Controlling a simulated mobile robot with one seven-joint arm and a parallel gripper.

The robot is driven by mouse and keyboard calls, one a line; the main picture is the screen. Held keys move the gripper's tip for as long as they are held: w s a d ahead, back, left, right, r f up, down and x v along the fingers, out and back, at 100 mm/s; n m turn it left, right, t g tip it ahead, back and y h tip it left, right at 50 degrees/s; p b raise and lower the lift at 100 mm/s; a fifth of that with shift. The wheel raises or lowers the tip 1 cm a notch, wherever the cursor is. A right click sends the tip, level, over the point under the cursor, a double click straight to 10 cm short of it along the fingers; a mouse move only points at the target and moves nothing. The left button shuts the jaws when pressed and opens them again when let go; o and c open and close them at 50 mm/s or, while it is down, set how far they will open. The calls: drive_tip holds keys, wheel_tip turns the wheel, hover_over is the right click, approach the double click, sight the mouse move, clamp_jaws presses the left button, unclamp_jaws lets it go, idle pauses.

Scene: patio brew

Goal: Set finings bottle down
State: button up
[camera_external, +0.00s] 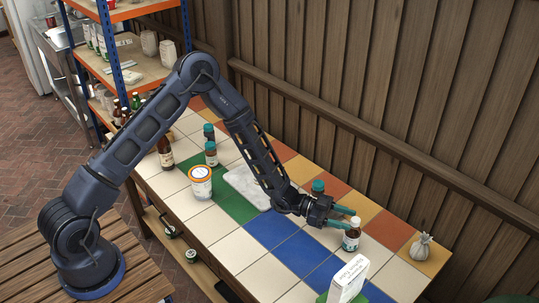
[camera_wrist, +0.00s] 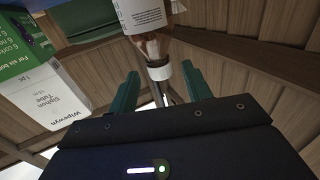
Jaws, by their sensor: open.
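A small brown bottle with a white label and a pale cap (camera_external: 351,236), which looks like the finings bottle, stands upright on the tiled counter (camera_external: 238,248). Its label is too small to read in the outside view. My gripper (camera_external: 347,217) reaches over the counter from the left with its teal fingers spread, close to the bottle's top. In the wrist view the bottle (camera_wrist: 146,14) appears upside down, with its cap between and beyond the open fingers (camera_wrist: 161,88). I cannot tell whether a finger touches it.
A white box (camera_external: 348,280) stands in front of the bottle, and a tied pale bag (camera_external: 422,248) stands to the right. A teal-capped bottle (camera_external: 318,186) is behind my gripper. A white tub (camera_external: 200,182) and a pale slab (camera_external: 243,183) are further left. Blue tiles before my gripper are clear.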

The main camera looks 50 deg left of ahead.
drive_tip(key=s+a+r+n+t+y, duration=0.1)
drive_tip(key=a+r+y, duration=0.4)
drive_tip(key=a+r, duration=0.3)
drive_tip(key=a+r+n+t+y, duration=0.1)
drive_tip(key=a+r+y, duration=0.35)
drive_tip(key=a, duration=0.55)
drive_tip(key=s+a+r+n+y, duration=0.4)
drive_tip(key=s+a+r+y, duration=0.2)
drive_tip(key=s+a+r, duration=0.55)
drive_tip(key=s+a+r+n+g+y, duration=0.1)
drive_tip(key=s+a+r+n, duration=0.1)
drive_tip(key=s+a+r, duration=0.35)
drive_tip(key=s+a+r+n+g+y, duration=0.1)
drive_tip(key=s+a+r+n+y, duration=0.15)
drive_tip(key=s, duration=0.55)
drive_tip(key=s+r+n+g+h, duration=0.1)
drive_tip(key=s+n+g+h, duration=0.1)
drive_tip(key=s, duration=1.7)
drive_tip(key=shift+s+r+n, duration=0.3)
drive_tip(key=shift+s+n, duration=0.05)
drive_tip(key=shift+n, duration=0.1)
